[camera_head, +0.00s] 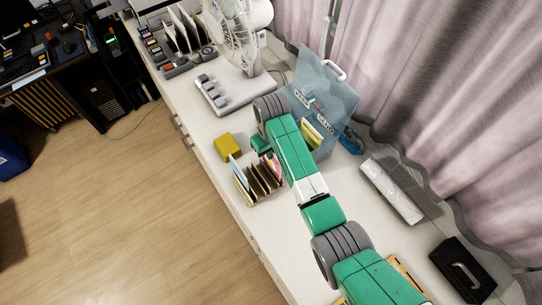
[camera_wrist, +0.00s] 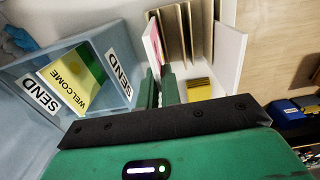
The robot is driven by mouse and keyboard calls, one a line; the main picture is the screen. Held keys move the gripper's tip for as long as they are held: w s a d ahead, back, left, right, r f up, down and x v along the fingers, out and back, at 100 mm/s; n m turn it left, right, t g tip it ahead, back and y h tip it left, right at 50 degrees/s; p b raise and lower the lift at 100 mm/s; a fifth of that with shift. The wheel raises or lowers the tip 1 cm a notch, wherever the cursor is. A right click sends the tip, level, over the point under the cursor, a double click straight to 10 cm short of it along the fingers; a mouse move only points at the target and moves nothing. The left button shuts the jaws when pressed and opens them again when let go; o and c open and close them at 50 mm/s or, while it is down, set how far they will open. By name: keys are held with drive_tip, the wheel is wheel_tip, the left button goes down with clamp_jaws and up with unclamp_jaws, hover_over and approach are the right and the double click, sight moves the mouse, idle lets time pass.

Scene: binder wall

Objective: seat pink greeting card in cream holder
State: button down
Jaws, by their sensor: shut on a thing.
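The pink greeting card (camera_wrist: 154,42) is between the fingertips of my gripper (camera_wrist: 160,86), which is shut on it. In the head view the pink card (camera_head: 271,164) shows as a small strip at the right end of the cream holder (camera_head: 262,192), mostly behind my arm. The holder has several upright tan dividers (camera_wrist: 184,34). In the wrist view the card stands beside the leftmost divider, roughly parallel to it. Its lower edge is hidden, so I cannot tell how deep it sits. In the head view my gripper (camera_head: 262,146) is just behind the holder.
A white card (camera_wrist: 230,50) stands at the holder's other end. A yellow block (camera_head: 228,147) lies close by. A translucent blue box (camera_head: 325,97) with SEND labels and a yellow-green WELCOME card (camera_wrist: 72,80) is beside my arm. A fan (camera_head: 236,35) stands farther back.

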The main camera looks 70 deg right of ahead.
drive_tip(key=shift+f, duration=1.8)
drive_tip(key=shift+f, duration=0.2)
drive_tip(key=c, duration=1.6)
unclamp_jaws()
wheel_tip(320, 180, up, 12)
drive_tip(key=shift+r, duration=0.25)
